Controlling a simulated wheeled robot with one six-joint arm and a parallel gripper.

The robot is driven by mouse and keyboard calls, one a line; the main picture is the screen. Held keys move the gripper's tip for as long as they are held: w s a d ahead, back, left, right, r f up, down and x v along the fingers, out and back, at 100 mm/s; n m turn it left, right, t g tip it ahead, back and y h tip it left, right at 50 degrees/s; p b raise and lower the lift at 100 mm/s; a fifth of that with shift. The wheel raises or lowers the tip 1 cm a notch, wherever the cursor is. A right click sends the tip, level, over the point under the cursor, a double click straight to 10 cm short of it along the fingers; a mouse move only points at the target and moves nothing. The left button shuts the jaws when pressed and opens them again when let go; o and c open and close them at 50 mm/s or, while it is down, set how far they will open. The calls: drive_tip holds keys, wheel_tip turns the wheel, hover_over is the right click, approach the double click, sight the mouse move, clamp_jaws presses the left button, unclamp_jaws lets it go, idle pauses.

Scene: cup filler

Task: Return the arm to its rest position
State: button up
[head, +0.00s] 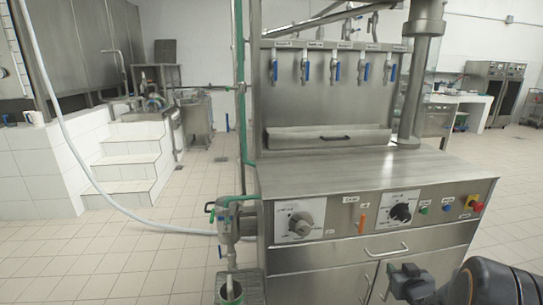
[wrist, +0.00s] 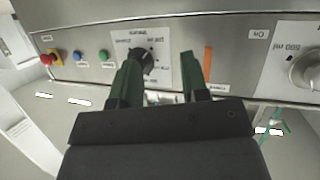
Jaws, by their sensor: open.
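My gripper (wrist: 160,62) is open and empty in the wrist view, its two dark green fingers apart. It points at the front control panel (wrist: 268,78) of the steel filling machine, and the picture is turned upside down. The black right-hand dial (wrist: 146,62) shows beside and partly behind one finger; I cannot tell whether they touch. The orange switch (wrist: 208,62) shows beside the other finger. In the head view, part of my dark arm (head: 490,283) is at the bottom right, in front of the cabinet doors. The fingers are not clearly visible there.
The steel machine (head: 345,172) carries a left dial (head: 301,224), the right dial (head: 401,212), coloured buttons and a red emergency stop (head: 473,202). Tiled floor is clear at left.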

drive_tip(key=s+a+r+m+g+p, duration=0.2)
drive_tip(key=s+a+r+g+p, duration=0.4)
drive_tip(key=s+g+p, duration=0.3)
drive_tip(key=s+a+r+n+p, duration=0.1)
drive_tip(key=s+a+r+p, duration=0.1)
drive_tip(key=a+r, duration=0.3)
drive_tip(key=s+a+r+n+y+p, duration=0.1)
drive_tip(key=s+a+r+p, duration=0.1)
drive_tip(key=a+r+p, duration=0.2)
drive_tip(key=s+a+r+n+g+y+p, duration=0.1)
drive_tip(key=s+a+r+p, duration=0.1)
drive_tip(key=a+r, duration=0.4)
drive_tip(key=shift+p+v, duration=0.4)
drive_tip(key=shift+v, duration=0.7)
drive_tip(key=shift+s+a, duration=0.1)
drive_tip(key=shift+a, duration=0.1)
